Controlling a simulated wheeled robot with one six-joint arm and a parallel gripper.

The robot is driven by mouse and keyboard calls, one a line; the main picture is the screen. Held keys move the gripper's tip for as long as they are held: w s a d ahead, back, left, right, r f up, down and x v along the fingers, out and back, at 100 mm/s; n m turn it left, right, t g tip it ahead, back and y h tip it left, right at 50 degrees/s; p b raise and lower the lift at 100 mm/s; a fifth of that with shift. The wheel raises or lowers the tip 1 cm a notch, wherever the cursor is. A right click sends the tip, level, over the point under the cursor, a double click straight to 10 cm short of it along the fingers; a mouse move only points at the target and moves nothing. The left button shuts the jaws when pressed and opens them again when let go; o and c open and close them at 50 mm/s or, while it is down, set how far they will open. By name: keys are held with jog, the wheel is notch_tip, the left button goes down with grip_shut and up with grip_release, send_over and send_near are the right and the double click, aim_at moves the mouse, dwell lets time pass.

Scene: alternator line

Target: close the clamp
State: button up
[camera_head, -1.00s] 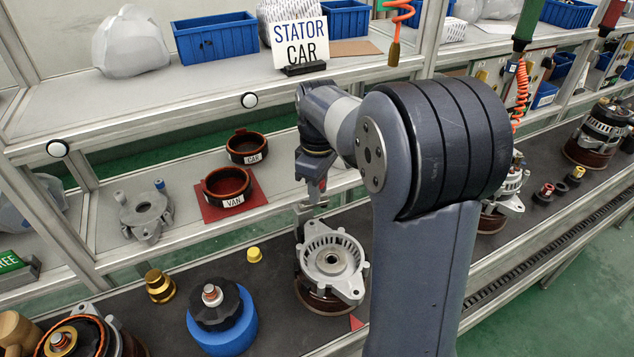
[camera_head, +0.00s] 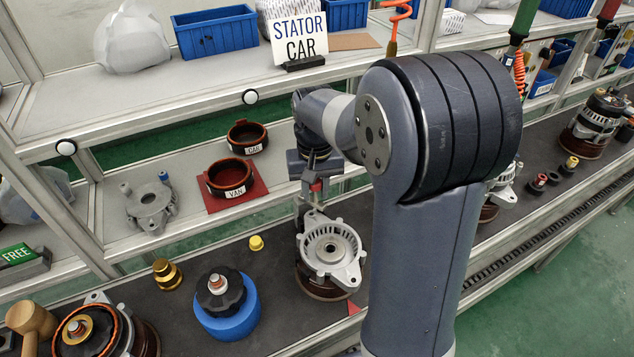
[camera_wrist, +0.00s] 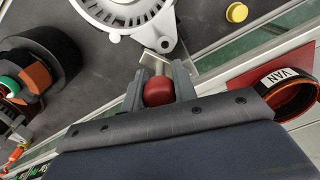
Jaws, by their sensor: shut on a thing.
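The clamp stands at the back edge of the alternator housing (camera_head: 332,250), a grey ribbed casting on a dark round base. Its metal arm (camera_head: 318,217) shows beside the housing in the head view. My gripper (camera_head: 315,187) is above this arm, with the red handle (camera_wrist: 158,92) between its fingers. In the wrist view my gripper (camera_wrist: 159,88) is shut on that red handle, a finger on each side. A metal plate (camera_wrist: 151,62) runs from the handle to the housing's edge. The fingers hide part of the clamp, and its exact angle is hard to tell.
A yellow cap (camera_head: 256,243), a brass part (camera_head: 167,273) and a blue ring (camera_head: 228,318) with a black knob stand left of the housing. The VAN ring (camera_head: 230,178) sits on a red mat behind. The shelf edge (camera_head: 200,125) runs behind my gripper.

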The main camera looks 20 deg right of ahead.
jog(key=m, duration=0.2)
jog(key=a+m, duration=0.1)
jog(key=m+p, duration=0.1)
jog(key=m, duration=0.1)
jog(key=shift+s+a+m, duration=0.25)
jog(key=shift+s+m, duration=0.05)
jog(key=shift+s, duration=0.05)
jog(key=o, duration=1)
notch_tip(320, 180, up, 11)
jog(key=shift+f, duration=0.1)
